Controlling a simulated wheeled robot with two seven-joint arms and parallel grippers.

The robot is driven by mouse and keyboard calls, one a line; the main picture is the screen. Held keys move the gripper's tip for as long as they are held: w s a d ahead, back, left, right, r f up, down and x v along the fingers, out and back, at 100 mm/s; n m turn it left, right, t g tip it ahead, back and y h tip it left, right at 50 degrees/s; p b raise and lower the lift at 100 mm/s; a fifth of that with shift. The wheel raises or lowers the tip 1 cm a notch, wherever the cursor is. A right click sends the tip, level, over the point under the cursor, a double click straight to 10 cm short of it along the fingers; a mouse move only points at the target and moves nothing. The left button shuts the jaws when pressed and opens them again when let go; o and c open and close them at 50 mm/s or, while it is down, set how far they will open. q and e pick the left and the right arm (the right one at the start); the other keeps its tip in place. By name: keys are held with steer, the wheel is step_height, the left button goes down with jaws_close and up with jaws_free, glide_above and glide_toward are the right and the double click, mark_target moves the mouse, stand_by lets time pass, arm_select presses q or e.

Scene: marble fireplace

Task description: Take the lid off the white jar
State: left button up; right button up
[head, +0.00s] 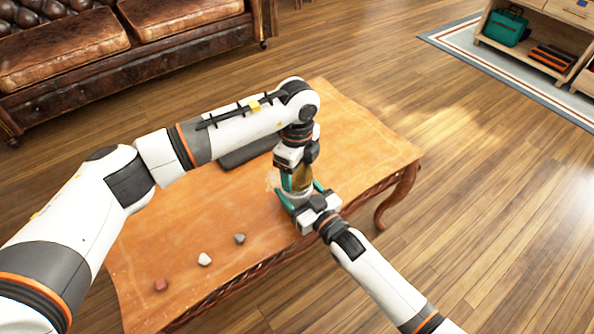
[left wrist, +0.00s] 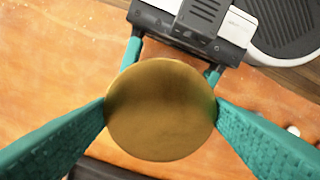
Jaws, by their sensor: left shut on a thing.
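A round brass-coloured lid (left wrist: 160,110) fills the middle of the left wrist view. My left gripper (left wrist: 160,108) comes down from above and is shut on it, one teal finger on each side. In the head view the left gripper (head: 298,178) is above the table's right part, and a gold-brown piece (head: 303,179) shows between its fingers. My right gripper (head: 303,197) reaches in from the lower right, its teal fingers on both sides of the spot under the lid. The white jar is mostly hidden by the grippers and lid. I cannot tell whether lid and jar touch.
The wooden table (head: 160,245) has three small stones near its front edge: a reddish one (head: 161,285), a white one (head: 204,259) and a grey one (head: 239,238). A dark flat object (head: 246,153) lies behind my left arm. The table's left part is mostly clear.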

mark_target(297, 173)
arm_select(q)
steer(key=shift+r, duration=0.1)
steer(key=shift+r, duration=2)
arm_select(e)
steer(key=o, duration=1.9)
steer(key=shift+o, duration=0.2)
